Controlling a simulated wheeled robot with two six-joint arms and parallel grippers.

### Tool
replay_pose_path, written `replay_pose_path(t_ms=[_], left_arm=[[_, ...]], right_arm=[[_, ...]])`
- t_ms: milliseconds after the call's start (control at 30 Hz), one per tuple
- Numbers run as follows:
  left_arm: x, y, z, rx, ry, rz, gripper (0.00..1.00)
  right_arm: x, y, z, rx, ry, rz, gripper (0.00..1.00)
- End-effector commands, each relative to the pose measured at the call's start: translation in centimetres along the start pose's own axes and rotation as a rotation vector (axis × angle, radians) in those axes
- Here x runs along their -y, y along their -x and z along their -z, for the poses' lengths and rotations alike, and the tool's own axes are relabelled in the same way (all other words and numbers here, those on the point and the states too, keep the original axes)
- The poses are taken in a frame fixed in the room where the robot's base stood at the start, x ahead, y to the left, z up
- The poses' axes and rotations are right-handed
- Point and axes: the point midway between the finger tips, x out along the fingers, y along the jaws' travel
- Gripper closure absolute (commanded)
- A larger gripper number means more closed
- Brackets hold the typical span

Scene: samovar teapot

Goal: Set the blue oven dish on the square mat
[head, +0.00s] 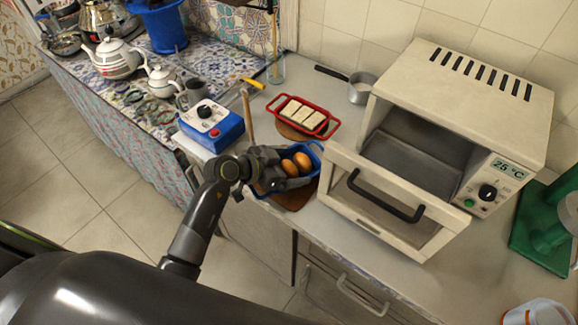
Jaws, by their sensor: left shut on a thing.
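The blue oven dish (316,152) holds orange-brown rounded pieces of food. My left gripper (279,166) is shut on the dish's near left side and hides much of it. A brown mat (298,199) shows under and in front of the dish, near the counter's front edge. Its outline is mostly covered, and I cannot tell whether the dish touches it. Another brown mat (289,133) lies farther back under a red dish (322,111) with pale slabs in it. My right gripper is not in view.
A beige oven (465,75) with its door (385,205) open stands right of the dish. A blue box with a knob (213,128) is at the left. A small pan (361,90) stands behind. A green stand (540,222) is at far right.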

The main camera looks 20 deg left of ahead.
Motion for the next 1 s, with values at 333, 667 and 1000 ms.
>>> replay_pose_path(t_ms=[333, 667, 1000], left_arm=[[0.0, -0.3, -0.4, -0.003, -0.002, 0.001, 0.38], [0.0, -0.4, -0.7, -0.001, 0.000, 0.000, 0.00], [0.0, 2.8, -0.6, 0.001, -0.004, 0.002, 0.00]], right_arm=[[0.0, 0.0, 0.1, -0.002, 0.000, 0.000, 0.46], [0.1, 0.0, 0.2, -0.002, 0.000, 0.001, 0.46], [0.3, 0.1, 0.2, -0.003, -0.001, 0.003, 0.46]])
